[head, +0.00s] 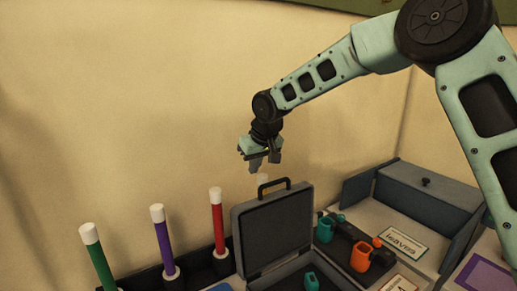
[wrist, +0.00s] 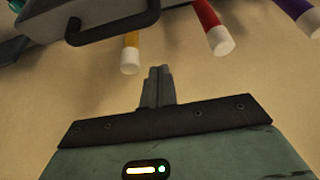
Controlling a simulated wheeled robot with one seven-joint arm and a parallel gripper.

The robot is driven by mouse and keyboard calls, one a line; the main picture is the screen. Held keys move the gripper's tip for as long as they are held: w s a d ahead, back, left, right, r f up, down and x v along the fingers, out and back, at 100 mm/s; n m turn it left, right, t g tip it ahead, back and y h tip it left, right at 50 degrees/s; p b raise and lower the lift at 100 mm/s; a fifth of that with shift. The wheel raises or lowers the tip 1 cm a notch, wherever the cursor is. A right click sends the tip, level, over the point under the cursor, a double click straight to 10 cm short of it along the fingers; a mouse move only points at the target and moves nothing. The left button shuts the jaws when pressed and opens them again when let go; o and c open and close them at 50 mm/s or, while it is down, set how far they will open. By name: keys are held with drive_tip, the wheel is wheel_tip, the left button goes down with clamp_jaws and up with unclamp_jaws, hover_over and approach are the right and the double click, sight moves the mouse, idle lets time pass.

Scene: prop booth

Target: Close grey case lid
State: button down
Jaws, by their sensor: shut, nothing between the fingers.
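The grey case (head: 272,225) stands open at the lower middle of the head view, its lid raised nearly upright with a dark handle (head: 273,184) on its top edge. A small teal object (head: 311,281) shows inside the case base, which the frame's lower edge cuts off. My gripper (head: 264,165) is shut and empty, above the lid's top edge near the handle and apart from it. In the wrist view my gripper (wrist: 158,75) has its fingers together. The lid's handle (wrist: 110,30) is at the upper left there, not touching the fingers.
Red (head: 217,225), purple (head: 163,240) and green (head: 97,256) white-tipped sticks stand left of the case. A yellow one (wrist: 131,50) is behind the lid. An orange item (head: 361,257), a "leaves" card (head: 404,245) and a grey box (head: 425,195) lie to the right.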

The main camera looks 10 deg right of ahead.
drive_tip(key=s+f+p, duration=0.1)
drive_tip(key=s+d+f+p, duration=0.1)
drive_tip(key=s, duration=0.1)
drive_tip(key=shift+f, duration=0.15)
drive_tip(key=shift+f, duration=0.1)
idle(0.4)
